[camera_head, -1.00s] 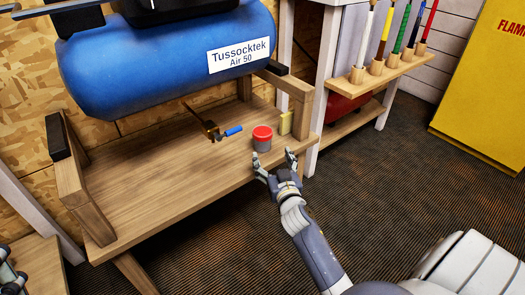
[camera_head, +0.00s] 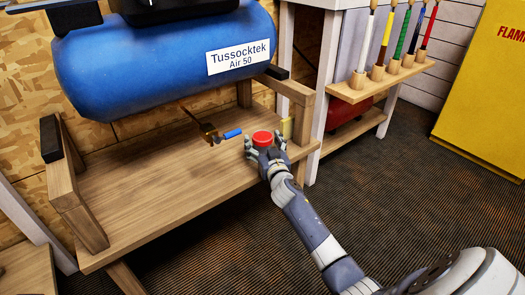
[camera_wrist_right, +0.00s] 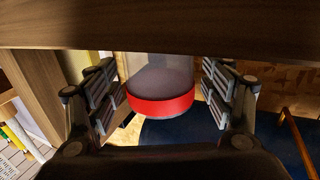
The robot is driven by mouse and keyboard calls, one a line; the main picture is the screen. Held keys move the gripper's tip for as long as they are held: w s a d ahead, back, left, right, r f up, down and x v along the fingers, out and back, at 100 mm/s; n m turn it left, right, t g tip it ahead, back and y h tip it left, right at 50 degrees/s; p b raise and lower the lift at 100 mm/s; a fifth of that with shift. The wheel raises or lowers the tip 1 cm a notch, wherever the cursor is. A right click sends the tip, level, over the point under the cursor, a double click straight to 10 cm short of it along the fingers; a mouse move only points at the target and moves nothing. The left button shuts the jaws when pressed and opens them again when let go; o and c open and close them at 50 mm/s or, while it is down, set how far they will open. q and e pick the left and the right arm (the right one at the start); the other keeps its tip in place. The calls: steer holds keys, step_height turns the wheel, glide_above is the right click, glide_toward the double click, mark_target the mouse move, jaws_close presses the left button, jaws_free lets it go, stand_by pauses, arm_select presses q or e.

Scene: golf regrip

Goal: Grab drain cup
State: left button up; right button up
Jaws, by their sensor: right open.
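The drain cup, a grey cup with a red lid (camera_head: 262,137), stands upright on the wooden shelf (camera_head: 160,190) under the blue tank, near the shelf's front right. My right gripper (camera_head: 266,148) is open at the cup, with a finger on either side of it; its hand hides most of the cup's body. In the right wrist view the cup (camera_wrist_right: 160,100) appears inverted between the open fingers (camera_wrist_right: 160,85), and gaps show on both sides. My left gripper is not in view.
The blue Tussocktek tank (camera_head: 160,60) hangs low over the shelf. A valve with a blue handle (camera_head: 232,133) sticks out just left of the cup. The shelf's left part is clear.

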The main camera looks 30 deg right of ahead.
steer(key=shift+w+d+r, duration=0.1)
steer(key=shift+w+d, duration=0.05)
steer(key=shift+w, duration=0.25)
steer(key=c, duration=1)
steer(key=shift+c, duration=0.2)
